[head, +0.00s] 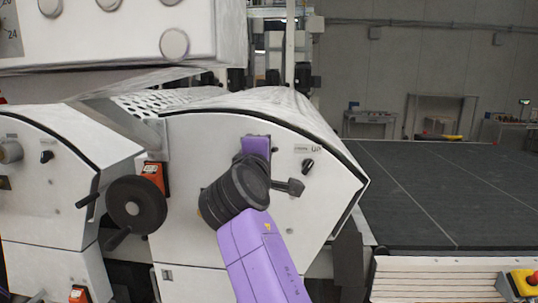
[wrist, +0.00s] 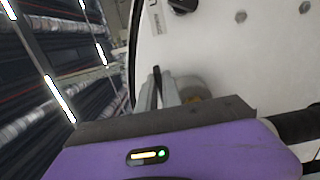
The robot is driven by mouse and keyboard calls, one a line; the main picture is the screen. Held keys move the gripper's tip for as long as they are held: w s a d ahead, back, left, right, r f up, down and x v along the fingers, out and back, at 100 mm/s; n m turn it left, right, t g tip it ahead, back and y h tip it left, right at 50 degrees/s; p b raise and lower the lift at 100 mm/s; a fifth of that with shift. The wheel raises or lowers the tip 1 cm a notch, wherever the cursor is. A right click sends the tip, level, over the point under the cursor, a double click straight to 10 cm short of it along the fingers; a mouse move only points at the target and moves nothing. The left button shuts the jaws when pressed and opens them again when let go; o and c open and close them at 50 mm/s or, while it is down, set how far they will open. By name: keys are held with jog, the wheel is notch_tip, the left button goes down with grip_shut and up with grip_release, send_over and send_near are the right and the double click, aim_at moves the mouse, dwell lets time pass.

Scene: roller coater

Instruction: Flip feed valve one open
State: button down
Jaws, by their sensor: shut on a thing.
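In the wrist view, my gripper (wrist: 163,93) has its pale fingers closed around a dark lever (wrist: 157,77) at the white panel. A round grey valve body (wrist: 198,86) with a brass-coloured centre sits right beside the fingers. I take this to be feed valve one; its label is not readable. In the head view, my purple and black wrist covers the grip. A dark grey piece (head: 289,187) shows just right of the wrist, against the white panel; I cannot tell whether it is valve or gripper. The lever's full angle is hidden.
A small black knob (head: 308,166) sits on the panel right of my wrist. A black handwheel (head: 136,204) with a crank stands to its left, near an orange box (head: 153,174). A dark conveyor bed (head: 440,190) extends to the right.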

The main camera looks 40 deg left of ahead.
jog(key=shift+s+f+m+t+h, duration=0.15)
jog(key=shift+m+t+h, duration=0.2)
jog(key=shift+h, duration=0.25)
jog(key=c, duration=1.5)
grip_release()
jog(key=shift+s, duration=0.15)
jog(key=shift+b+v, duration=1.05)
jog(key=shift+v, duration=2.75)
jog(key=shift+d, duration=0.1)
jog(key=shift+c, duration=0.5)
